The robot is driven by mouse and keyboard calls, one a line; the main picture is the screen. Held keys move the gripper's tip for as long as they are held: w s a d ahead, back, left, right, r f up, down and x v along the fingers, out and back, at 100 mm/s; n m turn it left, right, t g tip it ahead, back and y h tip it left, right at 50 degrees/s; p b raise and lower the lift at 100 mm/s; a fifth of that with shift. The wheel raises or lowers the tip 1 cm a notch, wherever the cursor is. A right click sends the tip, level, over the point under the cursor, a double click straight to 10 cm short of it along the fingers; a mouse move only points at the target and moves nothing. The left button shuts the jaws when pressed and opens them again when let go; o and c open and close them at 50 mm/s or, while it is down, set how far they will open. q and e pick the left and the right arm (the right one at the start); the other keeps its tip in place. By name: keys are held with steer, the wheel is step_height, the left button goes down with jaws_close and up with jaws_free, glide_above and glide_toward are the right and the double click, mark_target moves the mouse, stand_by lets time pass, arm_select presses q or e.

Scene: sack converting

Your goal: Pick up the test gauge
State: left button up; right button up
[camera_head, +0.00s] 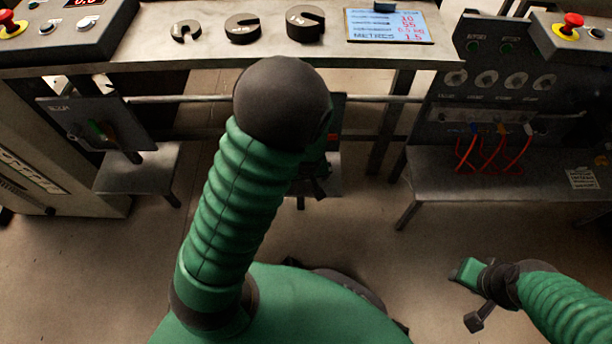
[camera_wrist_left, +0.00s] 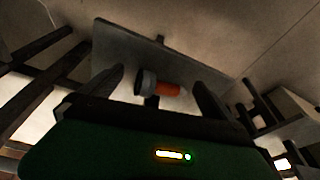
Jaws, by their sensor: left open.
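A short cylinder with a grey end and an orange body (camera_wrist_left: 168,89) shows in the left wrist view, in front of a flat grey plate (camera_wrist_left: 115,50). It is likely the test gauge, but I cannot read any mark on it. My left gripper (camera_wrist_left: 158,78) is open, with one dark finger on each side of the cylinder. I cannot tell whether the fingers touch it. In the head view my left gripper (camera_head: 318,187) is mostly hidden behind my own arm.
A grey bench (camera_head: 150,42) runs along the back with several slotted weights (camera_head: 243,27) and a display board (camera_head: 390,26). A panel with red hoses (camera_head: 490,150) stands at the right. A tilted panel (camera_head: 85,117) is at the left. The floor between is open.

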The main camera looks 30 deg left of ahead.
arm_select(q)
steer(key=w+a+b, duration=0.1)
steer(key=w+a+f+b, duration=0.1)
steer(key=a, duration=0.1)
steer(key=shift+w+f, duration=0.15)
steer(key=shift+w, duration=0.05)
steer(key=shift+a+f, duration=0.15)
steer(key=shift+f, duration=0.15)
steer(key=shift+r, duration=0.25)
steer(key=shift+c, duration=0.4)
steer(key=shift+d, duration=0.25)
steer(key=shift+c, duration=1.1)
steer(key=shift+s+a, duration=0.1)
steer(key=c, duration=1.1)
arm_select(e)
steer(key=f, duration=0.2)
steer(key=shift+a+f, duration=0.3)
steer(key=shift+a, duration=0.05)
